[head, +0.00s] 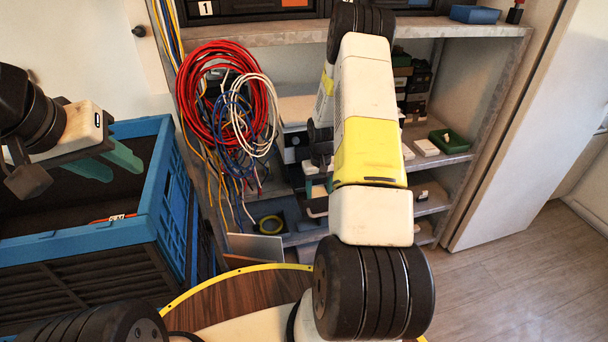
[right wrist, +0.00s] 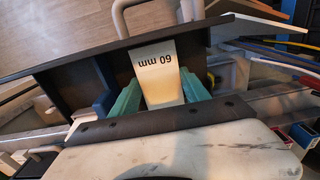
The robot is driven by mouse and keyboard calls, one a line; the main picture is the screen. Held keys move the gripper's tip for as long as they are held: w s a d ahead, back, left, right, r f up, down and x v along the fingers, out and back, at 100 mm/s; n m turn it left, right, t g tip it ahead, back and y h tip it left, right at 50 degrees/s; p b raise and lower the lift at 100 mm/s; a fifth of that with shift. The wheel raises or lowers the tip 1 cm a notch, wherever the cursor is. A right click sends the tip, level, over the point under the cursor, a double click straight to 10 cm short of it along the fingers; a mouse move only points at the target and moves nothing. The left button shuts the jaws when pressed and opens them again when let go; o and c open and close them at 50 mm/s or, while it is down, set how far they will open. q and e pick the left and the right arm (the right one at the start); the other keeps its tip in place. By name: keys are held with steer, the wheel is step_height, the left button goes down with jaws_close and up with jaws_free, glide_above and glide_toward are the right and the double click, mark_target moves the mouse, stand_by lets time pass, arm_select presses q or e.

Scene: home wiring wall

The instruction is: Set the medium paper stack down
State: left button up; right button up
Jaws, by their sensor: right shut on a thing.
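The medium paper stack, as I take it, is the pale block marked "60 mm" (right wrist: 160,75) in the right wrist view. It sits between the teal fingers of my right gripper (right wrist: 162,92), which is shut on it. A dark panel lies around and behind the block; I cannot tell whether they touch. In the head view my right gripper (head: 318,187) is mostly hidden by my right arm, in front of the lower shelves. My left gripper (head: 140,146) is over the blue crate (head: 80,240), its teal fingers apart with nothing seen between them.
Red, blue and white cable coils (head: 225,105) hang left of my right arm. The shelf unit (head: 465,35) holds small boxes and a green tray (head: 449,141). A round wooden top with a yellow rim (head: 210,287) is below. Floor (head: 530,265) is clear at right.

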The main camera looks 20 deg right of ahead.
steer(key=o, duration=1.4)
steer(key=shift+f, duration=0.1)
steer(key=shift+o, duration=0.2)
step_height(320, 180, up, 12)
step_height(320, 180, up, 11)
steer(key=t, duration=0.1)
glide_above(319, 194)
steer(key=s+a, duration=0.2)
steer(key=a, duration=0.2)
steer(key=s+a+r+t, duration=0.1)
steer(key=s+a+r, duration=0.1)
steer(key=s+r, duration=0.25)
steer(key=s+a+r+t, duration=0.1)
steer(key=s+a+r, duration=0.2)
steer(key=r, duration=0.3)
steer(key=s+a+r+t, duration=0.1)
steer(key=s+a+r, duration=0.1)
steer(key=s, duration=0.3)
steer(key=s+a+r+t+y, duration=0.1)
steer(key=s+a+r, duration=0.1)
steer(key=s, duration=0.4)
steer(key=s+a+r+n+t+y, duration=0.1)
steer(key=s+a+r, duration=0.1)
steer(key=s, duration=0.3)
steer(key=shift+s+a+r, duration=0.15)
steer(key=shift+a+r, duration=0.15)
steer(key=shift+r, duration=0.25)
